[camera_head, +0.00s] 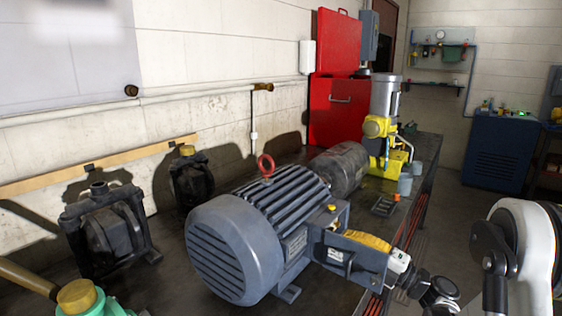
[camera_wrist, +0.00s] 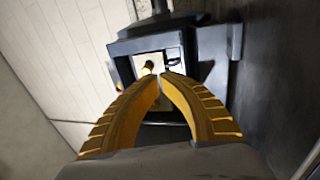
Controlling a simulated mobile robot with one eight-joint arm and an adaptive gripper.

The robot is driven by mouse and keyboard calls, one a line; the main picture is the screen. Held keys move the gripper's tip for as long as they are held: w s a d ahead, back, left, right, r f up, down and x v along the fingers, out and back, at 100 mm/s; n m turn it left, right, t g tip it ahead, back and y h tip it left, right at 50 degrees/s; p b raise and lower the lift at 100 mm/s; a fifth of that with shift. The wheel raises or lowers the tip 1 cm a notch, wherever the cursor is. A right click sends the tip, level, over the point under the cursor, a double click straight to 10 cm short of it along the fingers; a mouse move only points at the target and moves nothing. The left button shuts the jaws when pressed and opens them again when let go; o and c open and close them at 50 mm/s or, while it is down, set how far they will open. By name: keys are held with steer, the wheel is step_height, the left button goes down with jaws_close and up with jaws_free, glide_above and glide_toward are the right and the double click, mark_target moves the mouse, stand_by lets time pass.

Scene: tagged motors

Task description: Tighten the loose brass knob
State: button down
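The grey finned motor (camera_head: 245,235) stands on the bench with a terminal box (camera_head: 328,225) on its right side. A small brass-yellow knob (camera_head: 332,208) shows on top of the box. In the wrist view, a dark frame (camera_wrist: 120,52) surrounds a pale opening, and a brass knob (camera_wrist: 148,67) shows in it just beyond the fingertips. A second yellow spot (camera_wrist: 118,85) is at the left edge. My gripper's yellow fingers (camera_wrist: 160,76) meet at the tips, with nothing seen between them. In the head view, my gripper (camera_head: 362,241) is beside the box, its tips partly hidden.
Dark pumps (camera_head: 108,235) stand at the left of the bench. A brown-grey motor (camera_head: 342,166) and a yellow-grey machine (camera_head: 384,120) stand behind. A green part with a brass cap (camera_head: 77,296) is at front left.

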mark_target(342, 231)
steer(key=v, duration=0.2)
steer(key=r+v, duration=0.1)
steer(key=shift+s+d+f, duration=0.15)
steer(key=shift+s+d, duration=0.15)
steer(key=shift+d, duration=0.1)
steer(key=shift+d, duration=0.1)
steer(key=w+a+p, duration=0.1)
steer(key=w, duration=0.1)
steer(key=w+a, duration=0.1)
steer(key=w, duration=0.1)
steer(key=shift+w+a+p, duration=0.1)
steer(key=shift+a+p, duration=0.15)
steer(key=shift+p, duration=0.15)
steer(key=shift+x, duration=0.85)
steer(key=shift+r, duration=0.2)
